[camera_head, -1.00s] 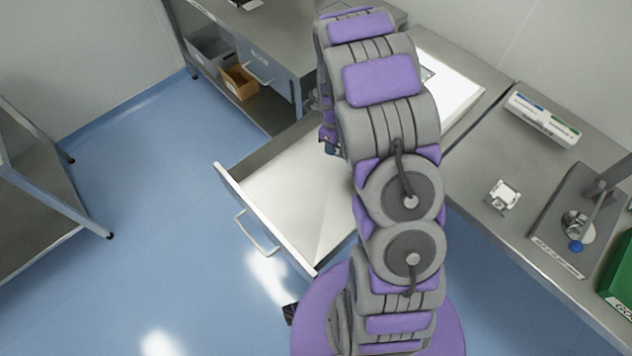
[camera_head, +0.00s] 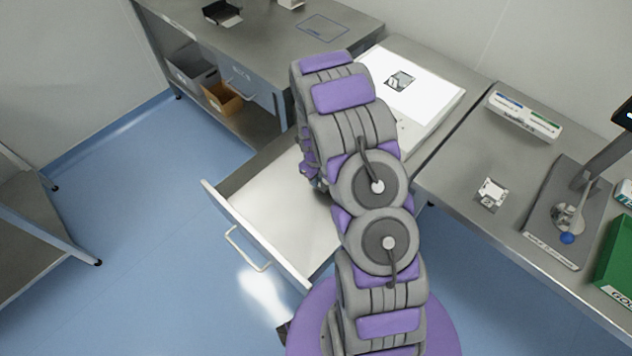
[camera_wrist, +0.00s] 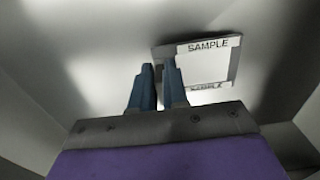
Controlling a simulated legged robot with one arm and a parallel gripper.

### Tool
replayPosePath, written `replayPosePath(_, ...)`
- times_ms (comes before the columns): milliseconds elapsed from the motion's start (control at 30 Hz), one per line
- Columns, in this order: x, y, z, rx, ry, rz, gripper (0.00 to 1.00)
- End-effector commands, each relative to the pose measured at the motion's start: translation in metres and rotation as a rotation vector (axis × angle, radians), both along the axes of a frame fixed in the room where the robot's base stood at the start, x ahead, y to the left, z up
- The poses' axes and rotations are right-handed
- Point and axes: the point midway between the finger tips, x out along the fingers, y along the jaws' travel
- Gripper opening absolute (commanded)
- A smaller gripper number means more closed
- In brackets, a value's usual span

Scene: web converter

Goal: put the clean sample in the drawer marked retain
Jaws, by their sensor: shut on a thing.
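My gripper (camera_wrist: 160,75) has blue fingers shut on a square sample card (camera_wrist: 205,66) at its left edge. The card has a grey frame, a pale blank middle and strips printed "SAMPLE". Pale walls surround it in the wrist view; whether it touches the floor below I cannot tell. In the head view an open drawer (camera_head: 265,215) with a white front and bar handle lies under my arm. My fingers and the held card are hidden there behind the arm. No marking on this drawer is readable.
A sample with dark marks (camera_head: 400,81) lies on a white lit panel (camera_head: 432,100). Another small card (camera_head: 490,194) lies on the right bench. A closed drawer (camera_head: 243,84) with an unreadable label is in the back bench.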

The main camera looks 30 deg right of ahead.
Motion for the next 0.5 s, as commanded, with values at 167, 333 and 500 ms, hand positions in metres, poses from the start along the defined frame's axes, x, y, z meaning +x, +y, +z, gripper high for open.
replayPosePath(167,0.0,0.0,-0.022,0.0,-0.001,0.0,0.0)
replayPosePath(333,0.0,-0.002,-0.021,0.002,-0.002,0.001,0.0)
replayPosePath(500,0.0,-0.002,-0.024,0.003,0.0,0.0,0.15)
